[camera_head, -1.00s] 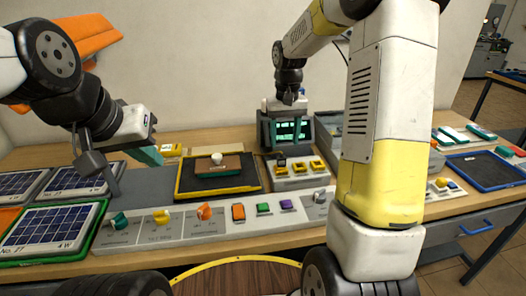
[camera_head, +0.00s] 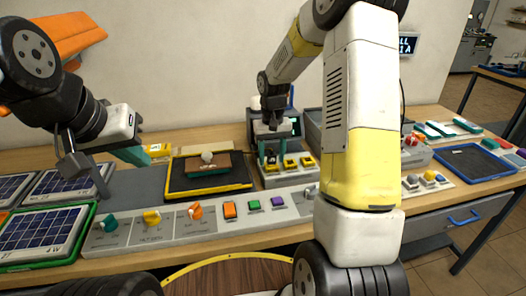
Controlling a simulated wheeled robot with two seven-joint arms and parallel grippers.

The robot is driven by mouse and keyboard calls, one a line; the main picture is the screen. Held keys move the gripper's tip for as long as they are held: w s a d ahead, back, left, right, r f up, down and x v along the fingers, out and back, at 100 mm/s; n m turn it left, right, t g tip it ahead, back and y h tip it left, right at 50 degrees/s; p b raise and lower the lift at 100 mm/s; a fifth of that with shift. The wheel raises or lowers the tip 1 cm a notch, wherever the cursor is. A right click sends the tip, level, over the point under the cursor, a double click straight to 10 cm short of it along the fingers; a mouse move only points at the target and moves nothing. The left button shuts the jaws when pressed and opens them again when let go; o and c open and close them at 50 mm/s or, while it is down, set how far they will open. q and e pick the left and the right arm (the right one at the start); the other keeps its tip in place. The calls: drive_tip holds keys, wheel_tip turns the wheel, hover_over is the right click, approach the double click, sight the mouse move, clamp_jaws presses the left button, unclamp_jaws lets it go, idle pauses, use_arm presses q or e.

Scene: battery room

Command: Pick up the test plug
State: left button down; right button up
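A grey socket block (camera_head: 290,181) with a row of yellow-topped sockets (camera_head: 306,161) stands on the bench, in front of the tester. My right gripper (camera_head: 273,158) points down over the left end of this row. Its two teal fingers are apart, with a small dark thing, possibly the test plug, low between them. The fingers largely hide that thing, and I cannot tell whether they touch it. My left gripper (camera_head: 146,153) hangs over the left part of the bench, away from the block. Its teal fingertips show from the side, and I cannot tell the gap.
A black tray with a yellow edge (camera_head: 180,188) holds a brown block with a white knob. A panel with knobs and coloured buttons (camera_head: 254,205) runs along the front. Solar panels (camera_head: 45,232) lie at left, a blue-edged tray (camera_head: 470,165) at right.

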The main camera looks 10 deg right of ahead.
clamp_jaws()
drive_tip(key=shift+r, duration=0.1)
